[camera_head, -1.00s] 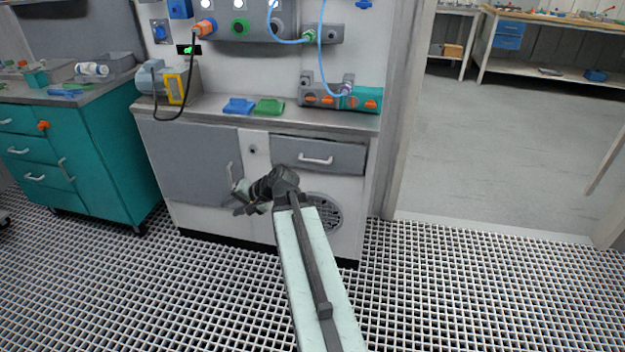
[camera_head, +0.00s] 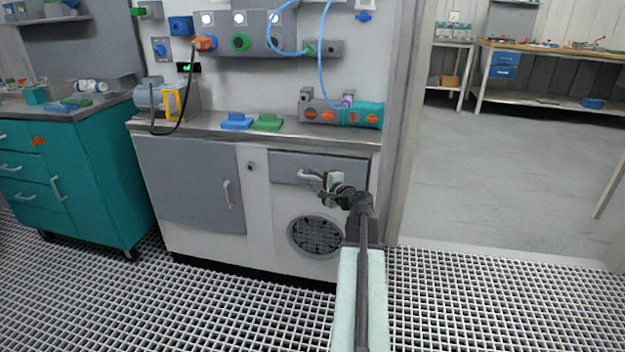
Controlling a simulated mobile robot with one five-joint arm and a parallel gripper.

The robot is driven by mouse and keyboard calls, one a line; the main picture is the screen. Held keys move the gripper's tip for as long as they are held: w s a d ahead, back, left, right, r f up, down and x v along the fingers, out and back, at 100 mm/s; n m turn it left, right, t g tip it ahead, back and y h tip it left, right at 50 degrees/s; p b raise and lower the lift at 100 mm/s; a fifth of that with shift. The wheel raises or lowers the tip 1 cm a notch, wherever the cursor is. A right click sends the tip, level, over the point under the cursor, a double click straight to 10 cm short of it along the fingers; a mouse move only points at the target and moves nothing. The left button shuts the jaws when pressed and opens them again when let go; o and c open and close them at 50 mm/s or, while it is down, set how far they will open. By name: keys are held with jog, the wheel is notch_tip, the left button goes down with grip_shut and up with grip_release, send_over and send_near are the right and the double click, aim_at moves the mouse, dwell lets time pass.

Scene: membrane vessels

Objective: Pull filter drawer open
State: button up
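The grey filter drawer (camera_head: 284,163) is at the top right of the white cabinet, under the worktop, and its front looks flush with the cabinet. Its pale bar handle (camera_head: 304,175) shows at its left end; the right end is hidden behind my gripper. My gripper (camera_head: 318,182) is in front of the drawer, at the right part of the handle. It overlaps the handle in the picture, but I cannot tell if it touches it. The fingers are small and partly hidden by the wrist, so their opening is unclear.
A grey cabinet door (camera_head: 190,185) is left of the drawer, and a round vent (camera_head: 312,236) is below it. Blue and green pieces (camera_head: 266,122) lie on the worktop. A teal drawer cart (camera_head: 105,175) stands at the left. Open floor (camera_head: 510,190) lies to the right.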

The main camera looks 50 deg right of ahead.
jog(key=shift+x, duration=1.1)
grip_shut()
dwell(0.4)
